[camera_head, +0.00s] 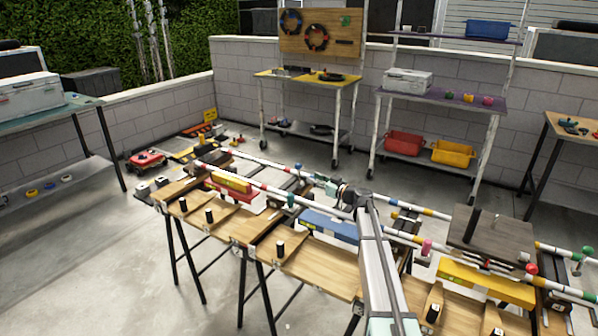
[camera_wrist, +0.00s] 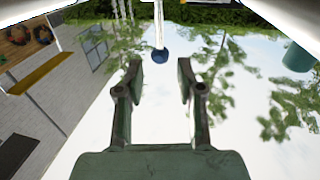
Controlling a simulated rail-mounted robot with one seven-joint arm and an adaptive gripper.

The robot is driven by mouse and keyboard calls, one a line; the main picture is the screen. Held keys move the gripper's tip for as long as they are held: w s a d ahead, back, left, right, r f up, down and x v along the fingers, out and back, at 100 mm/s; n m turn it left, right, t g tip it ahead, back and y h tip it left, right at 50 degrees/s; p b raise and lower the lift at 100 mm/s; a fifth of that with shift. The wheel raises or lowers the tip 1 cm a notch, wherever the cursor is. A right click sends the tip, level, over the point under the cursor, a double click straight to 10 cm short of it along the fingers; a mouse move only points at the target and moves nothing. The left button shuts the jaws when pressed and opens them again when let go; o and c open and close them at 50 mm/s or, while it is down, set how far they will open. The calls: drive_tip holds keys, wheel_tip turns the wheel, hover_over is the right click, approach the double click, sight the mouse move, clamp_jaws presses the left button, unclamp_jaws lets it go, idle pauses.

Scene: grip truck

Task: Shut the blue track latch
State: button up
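The blue track latch shows in the wrist view as a round blue knob (camera_wrist: 160,57) on the end of a thin pale rod. It lies just beyond my gripper (camera_wrist: 159,78), centred between the two fingers. The fingers are apart, with nothing between them, and I see no contact with the knob. In the head view my gripper end (camera_head: 330,187) is over the middle of the track bench (camera_head: 315,262), above a blue block (camera_head: 330,226).
A green latch (camera_head: 291,200) stands left of my gripper; a pink latch (camera_head: 427,247) and a red latch (camera_head: 532,268) stand to the right. A dark wooden board (camera_head: 490,232) sits on the rails at right. A yellow block (camera_head: 485,283) lies in front of it.

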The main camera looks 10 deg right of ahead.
sight(299, 169)
drive_tip(key=p+x, duration=0.1)
drive_tip(key=x, duration=0.8)
drive_tip(key=shift+w, duration=0.15)
clamp_jaws()
